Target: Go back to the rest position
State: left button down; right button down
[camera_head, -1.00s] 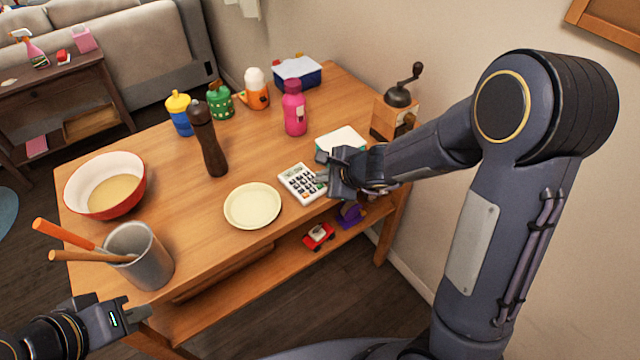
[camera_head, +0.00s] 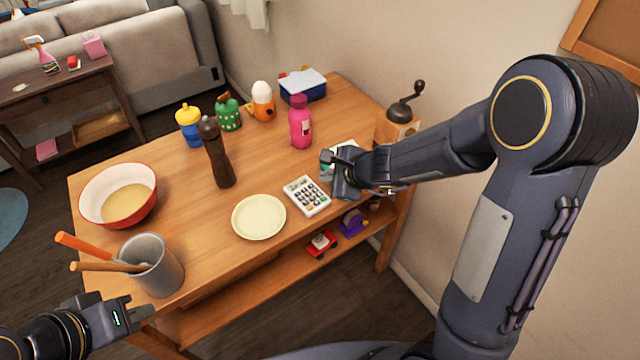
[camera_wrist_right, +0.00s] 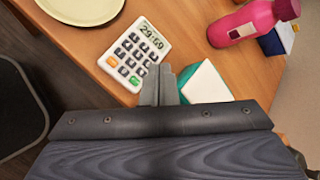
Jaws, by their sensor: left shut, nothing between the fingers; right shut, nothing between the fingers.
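My right gripper (camera_head: 330,158) is over the right end of the wooden table, near the calculator (camera_head: 307,196) and a white-and-teal box (camera_head: 347,150) that it partly hides. In the right wrist view its fingers (camera_wrist_right: 159,84) are together and empty, with the calculator (camera_wrist_right: 134,54) just beyond them and the white-and-teal box (camera_wrist_right: 205,84) to their right. My left gripper (camera_head: 140,313) is at the lower left, in front of the table's near edge, below the grey cup. It is shut and holds nothing.
A coffee grinder (camera_head: 400,115) stands at the right, by the wall.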

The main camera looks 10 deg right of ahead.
jog(key=s+r+n+y, duration=0.4)
jog(key=s+r+n, duration=0.7)
jog(key=s+r, duration=0.25)
jog(key=s+d+f+n+g+h, duration=0.1)
jog(key=s+d+f+n+h, duration=0.1)
jog(key=s+n, duration=0.2)
jog(key=s+d+f+n+g+h, duration=0.1)
jog(key=s+d+n+h, duration=0.2)
jog(key=s, duration=0.6)
jog(key=shift+s+f+n, duration=0.25)
jog(key=shift+f+n, duration=0.1)
jog(key=shift+n, duration=0.15)
